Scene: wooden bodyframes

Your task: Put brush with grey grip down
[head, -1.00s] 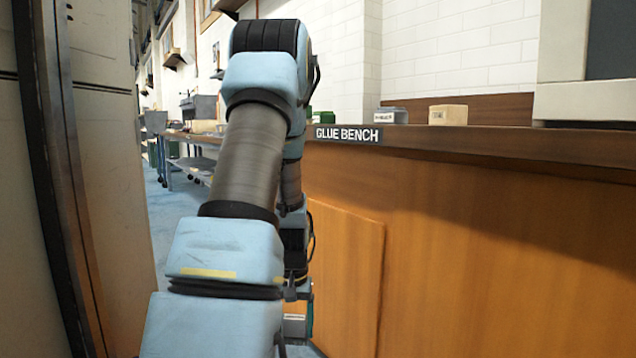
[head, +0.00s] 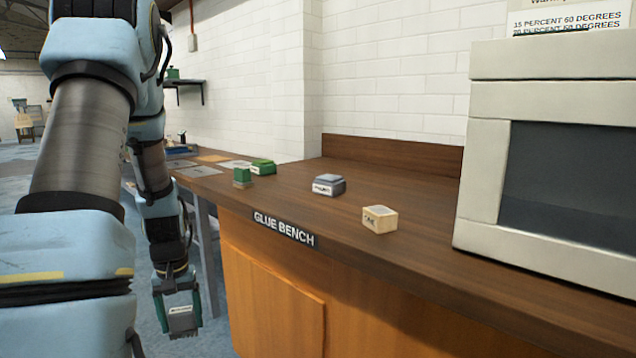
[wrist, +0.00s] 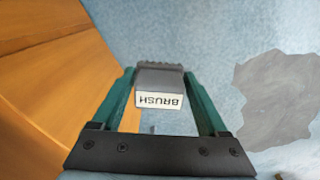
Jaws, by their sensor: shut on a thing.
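My gripper (head: 180,308) hangs low in front of the bench's left end, below the level of the top. Its green fingers are shut on the brush (head: 181,320), a small grey piece with a white label. In the wrist view the brush (wrist: 160,80) sits between the two fingers of my gripper (wrist: 158,100), and its label reads BRUSH upside down. Blue floor shows beneath it. The glue bench (head: 420,240) has a dark wooden top and orange front.
On the bench top are a cream block (head: 379,219), a grey block (head: 328,185) and green blocks (head: 262,166). A large pale oven-like box (head: 560,160) fills the right end. Bare top lies between the blocks and the back wall. The orange bench front (wrist: 40,60) is close in the wrist view.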

